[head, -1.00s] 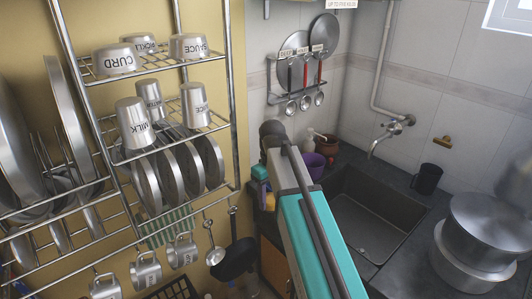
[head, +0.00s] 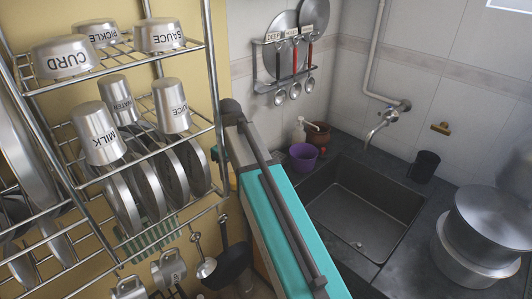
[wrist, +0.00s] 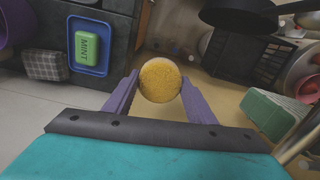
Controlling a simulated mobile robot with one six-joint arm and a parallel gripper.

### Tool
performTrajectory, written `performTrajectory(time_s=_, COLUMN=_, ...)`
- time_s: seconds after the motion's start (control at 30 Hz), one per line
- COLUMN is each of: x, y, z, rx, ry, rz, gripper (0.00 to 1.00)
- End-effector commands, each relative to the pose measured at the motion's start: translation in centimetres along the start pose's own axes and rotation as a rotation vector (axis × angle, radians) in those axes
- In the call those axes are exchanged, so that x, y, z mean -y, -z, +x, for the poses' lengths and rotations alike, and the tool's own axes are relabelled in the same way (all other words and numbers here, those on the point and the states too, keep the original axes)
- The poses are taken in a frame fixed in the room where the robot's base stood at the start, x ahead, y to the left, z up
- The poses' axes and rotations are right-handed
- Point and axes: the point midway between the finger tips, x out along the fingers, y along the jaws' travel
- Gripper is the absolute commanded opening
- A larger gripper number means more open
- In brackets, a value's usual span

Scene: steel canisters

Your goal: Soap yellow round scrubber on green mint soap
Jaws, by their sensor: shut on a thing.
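In the wrist view, my gripper (wrist: 160,92) has its two purple fingers closed on the yellow round scrubber (wrist: 160,80). The scrubber is held between the fingertips, clear of the counter. The green mint soap (wrist: 87,46), marked MINT, lies in a blue tray (wrist: 74,68) at the upper left of the wrist view, apart from the scrubber. In the head view my arm hides the gripper, and the soap is not visible there.
A grey checked cloth or sponge (wrist: 46,65) lies left of the tray. The sink (head: 362,215) is right of my arm, with a purple cup (head: 303,156) behind it. The steel rack (head: 140,150) stands close on the left. A black pan (head: 235,262) hangs beside it.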

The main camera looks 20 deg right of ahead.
Motion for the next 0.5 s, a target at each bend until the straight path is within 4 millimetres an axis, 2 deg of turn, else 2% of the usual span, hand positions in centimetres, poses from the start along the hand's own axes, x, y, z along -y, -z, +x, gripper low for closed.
performTrajectory(time_s=0.33, x=0.01, y=0.08, z=-0.06, rx=0.000, ry=0.000, rz=0.004, gripper=0.33)
performTrajectory(time_s=0.5, x=-0.74, y=0.18, z=-0.31, rx=0.000, ry=0.000, rz=0.054, gripper=0.33)
